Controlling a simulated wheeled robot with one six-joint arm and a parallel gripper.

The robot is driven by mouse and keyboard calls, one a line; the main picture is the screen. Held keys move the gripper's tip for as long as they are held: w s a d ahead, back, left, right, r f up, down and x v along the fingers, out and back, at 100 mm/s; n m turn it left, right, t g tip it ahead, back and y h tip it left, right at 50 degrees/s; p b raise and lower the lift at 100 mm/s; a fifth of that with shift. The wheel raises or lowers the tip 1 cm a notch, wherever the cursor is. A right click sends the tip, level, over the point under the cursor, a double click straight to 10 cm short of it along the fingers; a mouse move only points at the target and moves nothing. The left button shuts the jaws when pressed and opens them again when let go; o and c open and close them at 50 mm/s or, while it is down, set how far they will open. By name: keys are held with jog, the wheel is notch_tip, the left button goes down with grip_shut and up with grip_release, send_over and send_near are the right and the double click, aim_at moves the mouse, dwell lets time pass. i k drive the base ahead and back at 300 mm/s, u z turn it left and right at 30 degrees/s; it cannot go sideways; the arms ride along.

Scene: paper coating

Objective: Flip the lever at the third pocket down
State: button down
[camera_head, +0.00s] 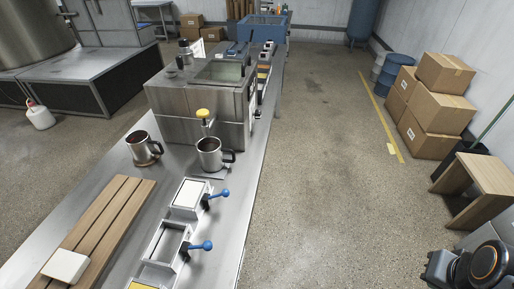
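A row of metal pockets with levers stands on the steel bench. The far pocket (190,194) holds a white sheet or pad, and its blue-knobbed lever (224,193) points right and slightly up. The nearer pocket (168,243) shows a grey inside, and its blue-knobbed lever (206,245) also sticks out to the right. A yellow surface (143,286) shows at the bottom edge, cut off by the frame; no lever on it is visible. I cannot tell which pocket counts as third. My gripper is not in view.
Two steel mugs (210,154) (143,148) stand before a steel machine (205,100) with a yellow knob (203,113). A slatted wooden board (105,220) with a white block (65,265) lies left. Cardboard boxes (432,130) and a wooden stand (482,180) are right. The floor between is clear.

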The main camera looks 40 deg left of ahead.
aim_at(226, 193)
jog(key=i, duration=1.15)
jog(key=u, duration=3.7)
jog(key=i, duration=0.5)
